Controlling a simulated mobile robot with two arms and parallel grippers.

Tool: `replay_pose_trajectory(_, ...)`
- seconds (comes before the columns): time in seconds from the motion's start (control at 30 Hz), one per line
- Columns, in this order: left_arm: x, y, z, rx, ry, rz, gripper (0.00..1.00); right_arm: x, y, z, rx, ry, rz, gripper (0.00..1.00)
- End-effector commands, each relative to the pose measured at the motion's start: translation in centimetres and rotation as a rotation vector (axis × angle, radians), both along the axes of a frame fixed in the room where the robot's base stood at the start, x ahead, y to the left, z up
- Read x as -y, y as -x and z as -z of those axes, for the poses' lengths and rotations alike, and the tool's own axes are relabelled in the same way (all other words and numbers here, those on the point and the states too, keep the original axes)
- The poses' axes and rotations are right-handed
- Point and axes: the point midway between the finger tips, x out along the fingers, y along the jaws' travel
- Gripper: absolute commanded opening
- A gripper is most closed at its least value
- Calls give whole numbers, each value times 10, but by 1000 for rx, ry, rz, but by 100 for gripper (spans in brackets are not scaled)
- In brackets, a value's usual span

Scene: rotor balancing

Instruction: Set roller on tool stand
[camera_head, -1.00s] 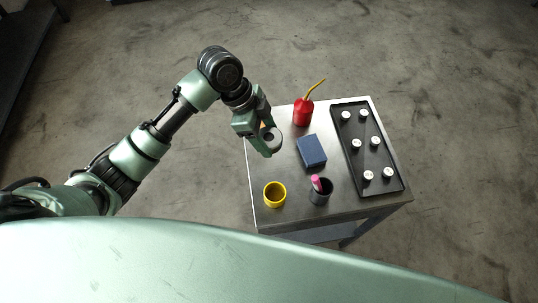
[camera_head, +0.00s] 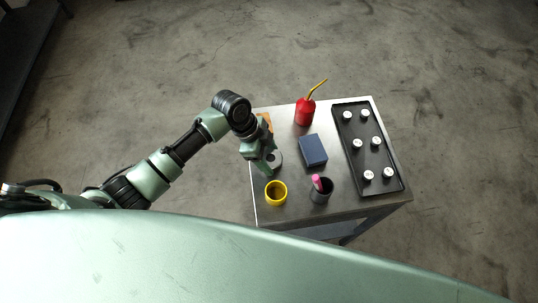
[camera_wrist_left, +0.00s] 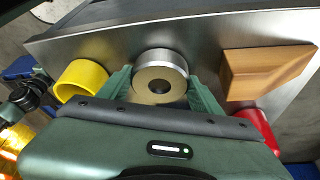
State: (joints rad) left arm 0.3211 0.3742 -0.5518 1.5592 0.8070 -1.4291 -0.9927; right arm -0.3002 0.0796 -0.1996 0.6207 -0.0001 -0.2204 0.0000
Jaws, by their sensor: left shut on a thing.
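The roller is a short silvery cylinder with a tan end face and a dark centre hole. It shows in the left wrist view (camera_wrist_left: 160,64) and partly in the head view (camera_head: 278,160). My left gripper (camera_head: 270,166) is shut on it, with one green finger on each side in the left wrist view. The tool stand (camera_head: 290,190) is a metal-topped table, and the roller is over its left part. I cannot tell whether the roller touches the top. My right gripper is not in view.
On the stand are a yellow ring-like cup (camera_head: 276,193), a dark cup (camera_head: 321,190) with a pink item, a blue box (camera_head: 313,150), a red oil can (camera_head: 305,112), a wooden block (camera_wrist_left: 265,72) and a black tray (camera_head: 371,187) with several white-topped pieces.

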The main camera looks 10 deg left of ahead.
Motion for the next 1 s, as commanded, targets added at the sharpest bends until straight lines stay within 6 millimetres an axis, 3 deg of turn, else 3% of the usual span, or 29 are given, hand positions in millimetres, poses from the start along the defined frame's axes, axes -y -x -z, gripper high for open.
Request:
replay_pose_trajectory(0.23,0,-1,2,2,2,0,0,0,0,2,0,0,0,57)
replay_pose_trajectory(0.27,0,0,4,-1,-1,0,67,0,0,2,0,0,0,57)
replay_pose_trajectory(0.33,0,0,3,0,-1,0,86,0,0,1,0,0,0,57)
replay_pose_trajectory(0.77,-2,-1,-5,2,0,0,86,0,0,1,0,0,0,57)
replay_pose_trajectory(1.0,-20,0,-46,5,-1,0,86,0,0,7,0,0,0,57)
